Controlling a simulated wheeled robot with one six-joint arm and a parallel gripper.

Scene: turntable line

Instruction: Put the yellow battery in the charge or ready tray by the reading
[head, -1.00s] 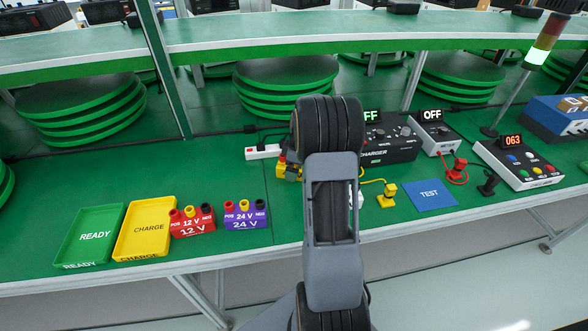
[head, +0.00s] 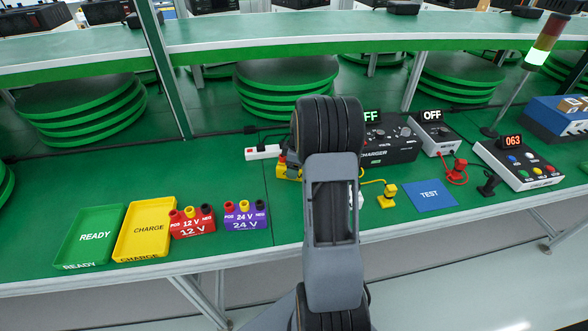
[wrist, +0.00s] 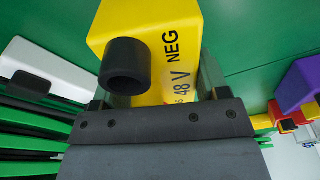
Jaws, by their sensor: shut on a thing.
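The yellow battery (wrist: 165,30), marked NEG and 48 V, is large in the wrist view, with a black post facing the camera. My gripper (wrist: 155,105) is shut on it. In the head view only a sliver of the yellow battery (head: 283,168) shows left of my arm; the arm hides the rest and the fingers. The green READY tray (head: 95,237) and yellow CHARGE tray (head: 150,228) stand empty at the left of the table. The meter (head: 437,137) display says OFF. The charger (head: 390,150) display, partly covered, shows FF.
A red 12 V battery (head: 193,223) and a purple 24 V battery (head: 245,216) stand right of the trays. A white power strip (head: 262,152) lies behind. At right are a blue TEST pad (head: 429,194), yellow plug (head: 387,196), red probe (head: 459,168) and button box reading 063 (head: 517,163).

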